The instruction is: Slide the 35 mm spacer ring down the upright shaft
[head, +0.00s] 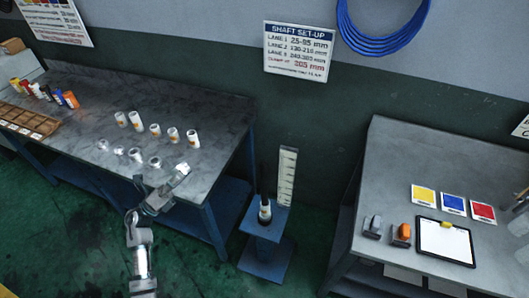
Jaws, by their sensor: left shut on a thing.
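The upright shaft (263,183) is thin and dark. It stands on a small blue stand (265,232) right of the workbench, with pale ring-like parts (265,213) around its lower end. My left gripper (183,169) is at the workbench's front right, beside the front row of rings. It is shut on a small ring, mostly hidden by the fingers; its size marking cannot be read. Short silvery spacer rings (135,155) form the front row, and taller white ones with orange marks (155,130) stand behind. My right gripper is not in view.
The grey workbench (225,125) has a bare right end. A pale graduated scale (287,178) stands upright just behind the shaft. A second table (395,165) at right holds a clipboard (445,242) and coloured cards. Green floor lies open between the stand and that table.

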